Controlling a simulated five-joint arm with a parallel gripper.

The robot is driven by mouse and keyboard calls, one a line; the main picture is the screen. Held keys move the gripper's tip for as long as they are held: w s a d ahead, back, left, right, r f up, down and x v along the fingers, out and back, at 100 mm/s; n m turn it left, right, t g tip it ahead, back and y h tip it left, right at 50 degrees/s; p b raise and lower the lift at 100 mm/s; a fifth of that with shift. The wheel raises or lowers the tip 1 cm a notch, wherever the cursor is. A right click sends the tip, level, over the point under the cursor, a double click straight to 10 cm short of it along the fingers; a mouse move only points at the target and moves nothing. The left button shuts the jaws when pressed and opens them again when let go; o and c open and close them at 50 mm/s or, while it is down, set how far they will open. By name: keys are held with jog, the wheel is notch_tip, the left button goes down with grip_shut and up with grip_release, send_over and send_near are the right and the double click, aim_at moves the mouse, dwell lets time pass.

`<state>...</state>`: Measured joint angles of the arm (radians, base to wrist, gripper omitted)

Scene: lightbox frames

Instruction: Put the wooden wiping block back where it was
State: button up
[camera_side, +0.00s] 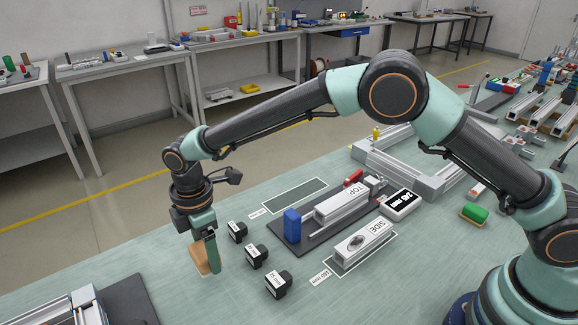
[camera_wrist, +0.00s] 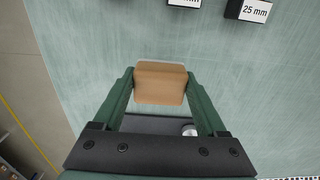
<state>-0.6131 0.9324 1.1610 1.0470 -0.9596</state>
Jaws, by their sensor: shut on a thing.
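The wooden wiping block (camera_side: 200,258) is a tan block near the left front of the green bench in the side view. My gripper (camera_side: 209,262) points down and is shut on it. In the wrist view the block (camera_wrist: 160,82) sits between the two green fingers, and my gripper (camera_wrist: 160,76) touches it on both sides. A finger hides part of the block in the side view. I cannot tell whether the block touches the bench.
Several black labelled blocks (camera_side: 256,256) stand just right of my gripper. Beyond them, a dark mat (camera_side: 318,239) carries a blue block (camera_side: 292,226) and a profile marked TOP (camera_side: 342,203). A profile marked SIDE (camera_side: 364,244) lies nearer. A dark outlined rectangle (camera_side: 296,196) is empty.

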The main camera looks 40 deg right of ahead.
jog(key=shift+f, duration=2.2)
jog(key=shift+f, duration=0.15)
jog(key=o, duration=1.2)
jog(key=shift+o, duration=0.2)
notch_tip(320, 180, up, 11)
jog(key=shift+r, duration=0.15)
jog(key=shift+d+r, duration=0.15)
jog(key=shift+r, duration=0.5)
jog(key=s+d+r+m+t, duration=0.1)
jog(key=s+d+r+m, duration=0.1)
jog(key=d+r+m, duration=0.5)
jog(key=s+d+r+m+t, duration=0.15)
jog(key=d+r, duration=0.35)
jog(key=d, duration=0.5)
jog(key=s+d+m+t, duration=0.3)
jog(key=s+d+m, duration=0.6)
jog(key=s+d, duration=0.2)
jog(key=shift+s+d+f, duration=0.2)
jog(key=shift+s+d, duration=0.2)
jog(key=shift+d, duration=0.85)
